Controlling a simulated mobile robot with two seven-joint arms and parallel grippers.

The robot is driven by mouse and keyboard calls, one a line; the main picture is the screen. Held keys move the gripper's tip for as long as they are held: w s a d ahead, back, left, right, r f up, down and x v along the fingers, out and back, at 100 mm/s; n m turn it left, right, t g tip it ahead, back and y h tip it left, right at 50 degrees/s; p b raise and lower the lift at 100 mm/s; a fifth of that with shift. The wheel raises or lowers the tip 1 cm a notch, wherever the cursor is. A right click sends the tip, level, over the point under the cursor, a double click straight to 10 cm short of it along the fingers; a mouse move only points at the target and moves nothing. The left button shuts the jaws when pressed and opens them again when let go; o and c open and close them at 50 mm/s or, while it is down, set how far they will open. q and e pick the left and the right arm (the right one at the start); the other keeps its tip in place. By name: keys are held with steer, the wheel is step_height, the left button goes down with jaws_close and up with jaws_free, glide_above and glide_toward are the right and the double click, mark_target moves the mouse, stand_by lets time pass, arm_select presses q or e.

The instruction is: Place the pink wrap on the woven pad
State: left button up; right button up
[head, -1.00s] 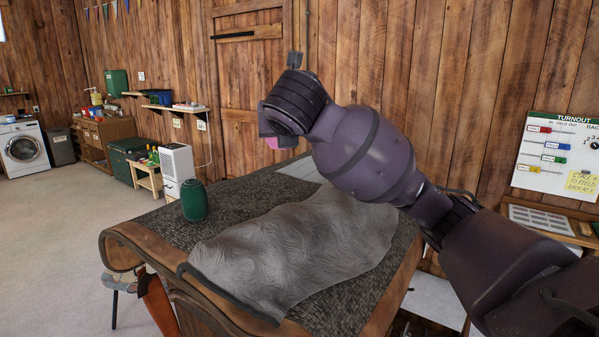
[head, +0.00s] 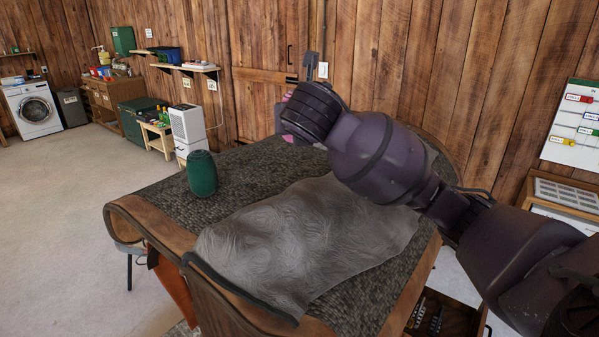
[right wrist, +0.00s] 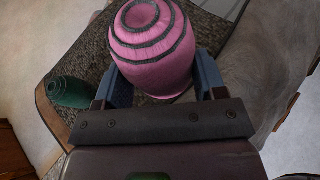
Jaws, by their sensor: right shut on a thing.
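My right gripper (right wrist: 160,88) is shut on the pink wrap (right wrist: 152,45), a rolled pink bundle with dark spiral bands. The wrap is held above the far part of the table. A dark grey woven pad (head: 245,175) covers the tabletop; it also shows in the right wrist view (right wrist: 88,125). My left gripper is not in view.
A dark green wrap (head: 202,173) stands upright on the pad's left part. A crumpled grey cloth (head: 290,235) covers much of the pad's middle and right. The pad is bare around the green wrap. A wooden wall (head: 400,60) rises behind the table.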

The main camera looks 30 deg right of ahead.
step_height(320, 180, down, 12)
steer(key=shift+f, duration=0.1)
stand_by(0.5)
steer(key=shift+f, duration=0.15)
steer(key=o, duration=0.9)
steer(key=shift+o, duration=0.2)
steer(key=shift+s+a+r, duration=0.1)
steer(key=shift+s+r, duration=0.05)
steer(key=shift+r, duration=0.2)
steer(key=v, duration=1.1)
steer(key=shift+s, duration=0.25)
steer(key=shift+s+a+f, duration=0.1)
